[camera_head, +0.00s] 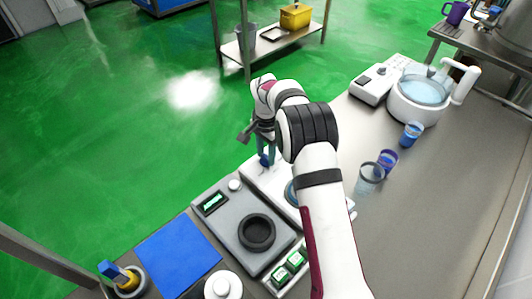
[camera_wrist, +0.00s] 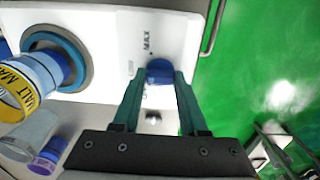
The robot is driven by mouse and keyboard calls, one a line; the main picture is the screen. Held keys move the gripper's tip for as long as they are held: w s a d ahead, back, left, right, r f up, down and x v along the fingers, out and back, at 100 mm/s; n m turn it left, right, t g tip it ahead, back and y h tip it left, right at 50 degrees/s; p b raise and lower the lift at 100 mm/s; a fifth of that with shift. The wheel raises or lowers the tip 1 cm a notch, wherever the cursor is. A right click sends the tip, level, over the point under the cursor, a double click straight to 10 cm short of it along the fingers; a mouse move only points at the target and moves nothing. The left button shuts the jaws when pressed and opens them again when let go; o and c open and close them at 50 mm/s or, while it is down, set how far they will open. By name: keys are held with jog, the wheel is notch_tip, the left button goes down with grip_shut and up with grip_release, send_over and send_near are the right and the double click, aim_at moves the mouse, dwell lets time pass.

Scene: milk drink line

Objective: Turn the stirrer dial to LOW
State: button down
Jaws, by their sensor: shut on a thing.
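The white stirrer (camera_head: 254,172) stands at the table's far edge, partly hidden behind my arm. In the wrist view its white body (camera_wrist: 112,50) fills the upper left. Its blue dial (camera_wrist: 160,71) is between my gripper's teal fingertips (camera_wrist: 159,80), which are shut on it. MAX is printed on the body just beyond the dial; another small mark beside it is too small to read. The dial's pointer cannot be made out. In the head view my gripper (camera_head: 265,158) reaches down onto the dial (camera_head: 264,160).
A grey scale (camera_head: 222,219) with a black dish (camera_head: 257,232), a blue mat (camera_head: 178,257) and a white jar (camera_head: 222,287) lie nearer. A clear cup (camera_head: 369,178), blue cups (camera_head: 388,160) (camera_head: 411,133) and a water bath (camera_head: 420,98) stand right of my arm.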

aim_at(266, 157)
dwell(0.3)
jog(key=shift+c, duration=2.2)
grip_release()
notch_tip(266, 157, up, 16)
jog(key=shift+f, duration=0.1)
jog(key=s+d+r+n, duration=0.1)
jog(key=s+d+r, duration=0.4)
jog(key=s, duration=0.6)
jog(key=s+d+f+n+y, duration=0.1)
jog(key=s+f, duration=0.1)
jog(key=s, duration=1.1)
jog(key=s+d+f+n, duration=0.1)
jog(key=s+f, duration=0.1)
jog(key=s, duration=1.1)
jog(key=shift+s+d+f+y, duration=0.15)
jog(key=shift+s+d+y, duration=0.25)
